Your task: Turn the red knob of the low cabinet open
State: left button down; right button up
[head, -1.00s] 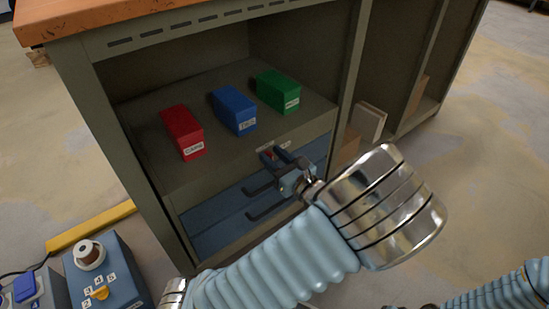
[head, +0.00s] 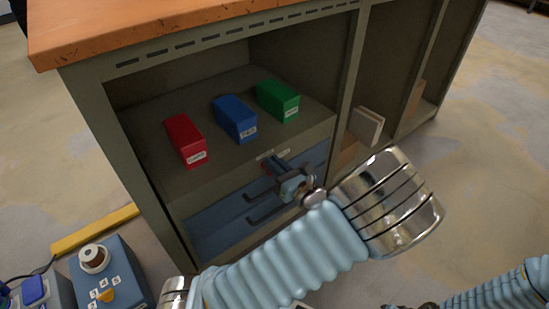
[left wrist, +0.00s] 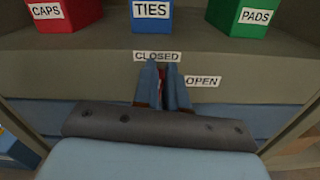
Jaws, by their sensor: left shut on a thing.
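The low cabinet (head: 80,120) has a grey-green body and a wooden top. My left gripper (head: 277,167) reaches its front just under the open shelf and is shut on the red knob (left wrist: 161,90). The fingers hide most of the knob; a thin strip of red shows between them in the left wrist view. There, a "CLOSED" label (left wrist: 157,57) is right above the fingertips and an "OPEN" label (left wrist: 202,81) is to their right.
Red (head: 184,140), blue (head: 234,119) and green (head: 278,99) labelled boxes stand on the shelf above the knob. Blue drawers (head: 215,222) with dark handles are below. A blue control box (head: 118,272) stands at the lower left. Floor at the right is clear.

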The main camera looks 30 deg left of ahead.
pick_arm(q)
jog(key=m+p, duration=0.2)
jog(key=p, duration=0.1)
jog(key=m+p, duration=0.2)
jog(key=p, duration=0.2)
jog(key=shift+w+d+r+m, duration=0.2)
jog(key=shift+w+m, duration=0.1)
jog(key=shift+w, duration=0.1)
jog(key=m+p, duration=0.3)
jog(key=p, duration=0.1)
jog(key=shift+w+d+f+m, duration=0.1)
jog(key=shift+w+f+m, duration=0.2)
jog(key=shift+f, duration=0.1)
jog(key=m+p, duration=0.1)
jog(key=f+m+p, duration=0.1)
jog(key=m, duration=0.1)
jog(key=shift+w+d+m, duration=0.1)
jog(key=shift+w+m, duration=0.05)
jog(key=shift+m, duration=0.15)
jog(key=shift+w+f+m+p, duration=0.1)
jog(key=shift+f+m+p, duration=0.15)
jog(key=shift+m, duration=0.5)
jog(key=shift+s+f+m+p, duration=0.1)
jog(key=shift+m+p, duration=0.25)
jog(key=shift+m, duration=0.35)
jog(key=shift+w+f+m+p, duration=0.1)
jog(key=shift+f+m+p, duration=0.15)
jog(key=shift+m, duration=0.5)
jog(key=c, duration=1.2)
grip_release()
